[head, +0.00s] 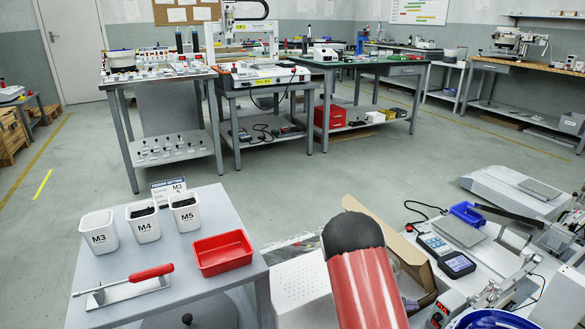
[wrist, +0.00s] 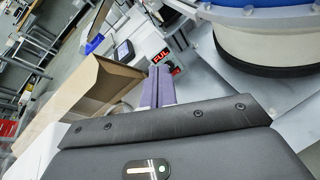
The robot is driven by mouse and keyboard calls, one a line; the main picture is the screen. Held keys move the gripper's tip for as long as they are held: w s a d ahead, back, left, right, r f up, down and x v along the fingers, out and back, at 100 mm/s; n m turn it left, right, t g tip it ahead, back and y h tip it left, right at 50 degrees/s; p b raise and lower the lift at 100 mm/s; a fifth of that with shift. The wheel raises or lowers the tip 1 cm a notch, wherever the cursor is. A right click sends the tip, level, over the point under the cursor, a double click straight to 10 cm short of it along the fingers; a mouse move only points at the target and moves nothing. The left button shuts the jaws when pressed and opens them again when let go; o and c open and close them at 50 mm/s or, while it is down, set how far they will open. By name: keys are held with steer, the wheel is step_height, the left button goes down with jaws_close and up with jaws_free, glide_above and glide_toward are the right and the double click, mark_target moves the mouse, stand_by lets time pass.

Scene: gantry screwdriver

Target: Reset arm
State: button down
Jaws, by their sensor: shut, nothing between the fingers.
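My gripper (wrist: 160,72) shows in the wrist view as two purple fingers pressed together, shut with nothing between them. Its black body with a lit status light fills the bottom of that view. In the head view, a red link of my arm with a dark cap rises at the bottom centre. My gripper cannot be made out there. In the wrist view, an open cardboard box (wrist: 98,85) is left of the fingers, and a red lit display (wrist: 163,62) is just beyond them.
A grey table (head: 200,292) at left holds white bins labelled M3 (head: 98,238), M4 (head: 143,227) and M5 (head: 186,218), a red tray (head: 222,252) and a red-handled tool (head: 150,273). A gantry machine (head: 250,45) stands behind. Floor between is clear.

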steer(key=s+a+r+m+g+y+p, duration=0.25)
steer(key=s+r+m, duration=0.3)
steer(key=r, duration=0.55)
steer(key=s+a+r+m+g+y+p, duration=0.1)
steer(key=s+a+r+m+y, duration=0.15)
steer(key=s+r+m, duration=0.6)
steer(key=s+a+r+m+t+y+p, duration=0.1)
steer(key=s+a+r+t+y, duration=0.2)
steer(key=s+a+r, duration=0.3)
steer(key=s+a+r+m+t+y+p, duration=0.1)
steer(key=s+a+r+y, duration=0.4)
steer(key=r, duration=0.6)
steer(key=s+a+t+p, duration=0.1)
steer(key=a+t, duration=0.1)
steer(key=shift+s+a, duration=0.35)
steer(key=shift+s, duration=0.05)
